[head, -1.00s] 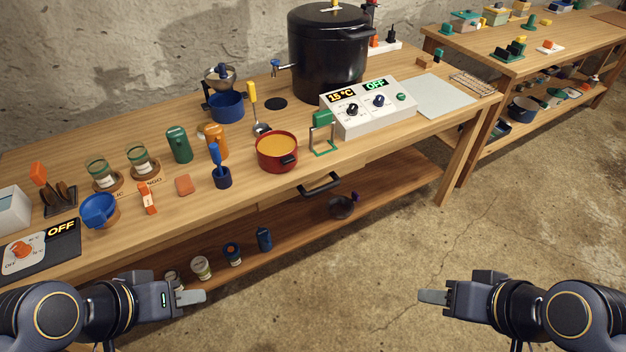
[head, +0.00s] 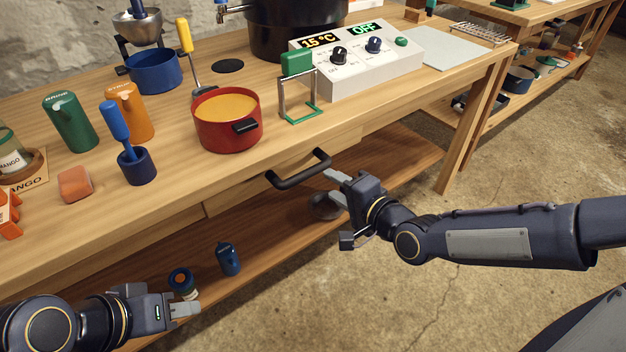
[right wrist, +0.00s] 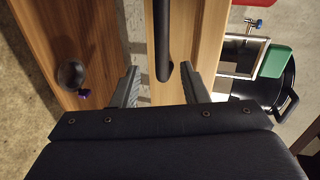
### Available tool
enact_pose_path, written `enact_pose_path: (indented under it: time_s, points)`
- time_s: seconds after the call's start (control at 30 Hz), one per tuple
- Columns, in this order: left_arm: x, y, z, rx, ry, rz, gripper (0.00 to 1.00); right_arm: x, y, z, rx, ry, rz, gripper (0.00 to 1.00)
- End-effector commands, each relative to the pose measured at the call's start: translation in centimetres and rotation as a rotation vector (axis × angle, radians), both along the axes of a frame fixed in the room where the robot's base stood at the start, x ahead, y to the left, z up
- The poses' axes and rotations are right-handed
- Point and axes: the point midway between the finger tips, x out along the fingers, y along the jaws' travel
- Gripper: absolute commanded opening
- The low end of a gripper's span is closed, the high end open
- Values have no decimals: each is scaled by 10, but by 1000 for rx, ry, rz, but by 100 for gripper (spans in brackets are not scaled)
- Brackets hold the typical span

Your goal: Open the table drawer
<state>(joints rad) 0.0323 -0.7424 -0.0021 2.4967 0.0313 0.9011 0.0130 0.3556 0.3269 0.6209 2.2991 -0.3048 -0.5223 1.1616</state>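The table drawer (head: 240,195) is a wooden front under the table top, and it looks shut, flush with the table's edge. Its black bar handle (head: 292,179) sticks out from the front. My right gripper (head: 337,177) is just beside the right end of the handle. In the right wrist view, my right gripper (right wrist: 161,88) is open, and the handle (right wrist: 162,40) lies in line with the gap between its fingers. I cannot tell whether it touches them. My left gripper (head: 185,309) is low at the left, away from the drawer; its finger gap is not clear.
A red pot (head: 227,125) and a green-handled stand (head: 298,85) are on the table above the drawer. A white control box (head: 355,62) stands behind. The lower shelf (head: 255,235) holds jars and a blue container (head: 228,259). Open floor lies in front.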

Motion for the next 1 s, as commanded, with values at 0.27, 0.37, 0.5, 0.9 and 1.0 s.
enact_pose_path:
  time_s: [0.27, 0.37, 0.5, 0.9, 1.0]
  points:
    - [0, 0, -17, 0, -1, 0, 36, 17, 18, -10, 95, -6, 0, 40]
    - [0, 0, -22, 0, -1, 0, 36, 29, 28, -14, 93, -5, 0, 40]
    - [0, 0, -27, 0, -1, 0, 36, 47, 41, -19, 91, -5, 0, 40]
    - [0, 0, -29, 0, -1, 0, 36, 66, 53, -22, 88, -4, -3, 40]
    - [0, 0, -29, 0, -1, 0, 36, 66, 53, -22, 88, -4, -3, 40]
